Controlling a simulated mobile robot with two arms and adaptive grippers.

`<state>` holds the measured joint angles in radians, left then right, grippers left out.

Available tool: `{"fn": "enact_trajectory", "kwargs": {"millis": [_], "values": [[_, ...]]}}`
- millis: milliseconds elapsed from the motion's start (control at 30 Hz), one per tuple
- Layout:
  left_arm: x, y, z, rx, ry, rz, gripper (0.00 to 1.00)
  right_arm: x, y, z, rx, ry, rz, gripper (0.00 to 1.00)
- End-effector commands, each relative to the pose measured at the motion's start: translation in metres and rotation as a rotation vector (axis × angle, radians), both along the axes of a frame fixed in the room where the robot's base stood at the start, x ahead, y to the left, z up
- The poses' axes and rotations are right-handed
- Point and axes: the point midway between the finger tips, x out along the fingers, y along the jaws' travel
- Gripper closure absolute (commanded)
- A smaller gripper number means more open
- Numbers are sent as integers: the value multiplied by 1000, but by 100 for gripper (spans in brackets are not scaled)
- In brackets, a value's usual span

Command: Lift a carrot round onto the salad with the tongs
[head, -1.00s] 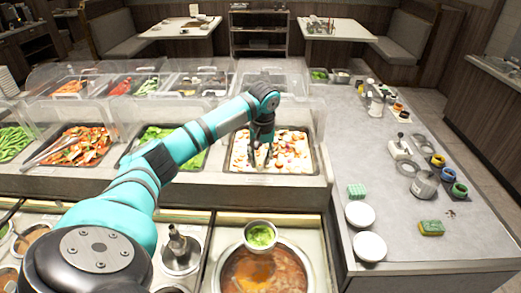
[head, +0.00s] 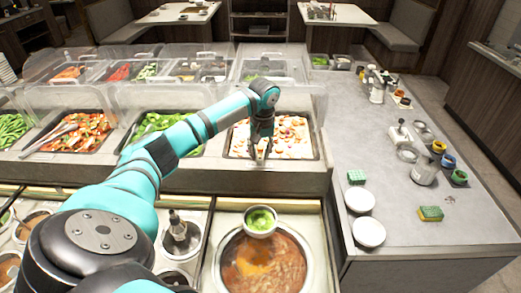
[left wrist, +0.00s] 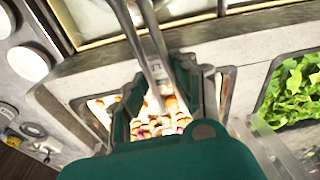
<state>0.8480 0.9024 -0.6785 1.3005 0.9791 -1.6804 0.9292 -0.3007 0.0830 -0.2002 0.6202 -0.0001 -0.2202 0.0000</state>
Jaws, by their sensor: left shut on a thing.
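My left gripper (head: 262,150) is over the pan of mixed white, orange and reddish pieces (head: 292,140), its fingers pointing down. In the left wrist view, its fingers (left wrist: 163,95) are shut on the metal tongs (left wrist: 152,52), whose two long arms run up the picture between them. The pieces also show below the tongs in that view (left wrist: 158,125). No single carrot round can be told apart in the tongs. The salad, green leaves in a small round bowl (head: 261,221), stands at the far rim of a soup pot (head: 265,268). My right gripper is not in view.
Clear guards (head: 155,98) stand behind the pans. A pan of lettuce (left wrist: 293,92) lies beside the pan of pieces.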

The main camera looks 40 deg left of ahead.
Motion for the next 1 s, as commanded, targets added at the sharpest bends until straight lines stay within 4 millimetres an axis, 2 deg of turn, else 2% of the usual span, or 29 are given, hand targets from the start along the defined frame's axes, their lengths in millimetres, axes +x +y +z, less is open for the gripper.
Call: {"fn": "enact_trajectory", "kwargs": {"millis": [267,500,1000], "values": [[0,0,4,1,-2,0,100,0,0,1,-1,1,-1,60],[0,0,32,0,-3,0,100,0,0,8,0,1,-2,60],[1,0,91,0,-4,0,100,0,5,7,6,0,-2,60]]}}
